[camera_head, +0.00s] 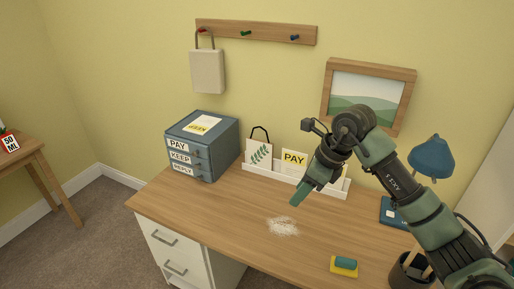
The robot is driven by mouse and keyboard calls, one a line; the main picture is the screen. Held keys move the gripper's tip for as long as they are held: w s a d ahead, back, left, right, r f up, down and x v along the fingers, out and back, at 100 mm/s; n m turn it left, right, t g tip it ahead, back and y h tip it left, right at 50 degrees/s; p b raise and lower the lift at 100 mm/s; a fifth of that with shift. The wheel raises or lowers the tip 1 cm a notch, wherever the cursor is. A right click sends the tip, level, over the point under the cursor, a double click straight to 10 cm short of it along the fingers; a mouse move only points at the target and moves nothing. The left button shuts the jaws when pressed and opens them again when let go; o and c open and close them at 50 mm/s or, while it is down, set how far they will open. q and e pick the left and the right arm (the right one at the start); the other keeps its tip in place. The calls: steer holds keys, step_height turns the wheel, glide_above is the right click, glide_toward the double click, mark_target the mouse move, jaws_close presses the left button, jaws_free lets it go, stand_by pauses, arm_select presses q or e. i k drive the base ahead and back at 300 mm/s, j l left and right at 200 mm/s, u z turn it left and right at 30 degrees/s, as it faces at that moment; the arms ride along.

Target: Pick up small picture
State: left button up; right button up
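A small picture (366,88) with a wooden frame and a green hill landscape hangs on the yellow wall, above the right part of the desk. My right arm comes in from the lower right and covers the picture's lower edge in part. My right gripper (303,192) points down and left, over the desk in front of the white tray, and appears apart from the picture. Its fingers overlap in this view, so their opening is unclear. My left gripper is not in view.
The wooden desk (240,220) holds a blue-grey drawer box (222,140), a white tray (258,172) with cards, a yellow-and-green sponge (344,267), white powder (283,227), a blue lamp (431,156) and a dark cup (405,274). A peg rail (270,33) holds a bag (208,72).

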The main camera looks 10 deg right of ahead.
mark_target(259, 153)
steer(key=i, duration=1.6)
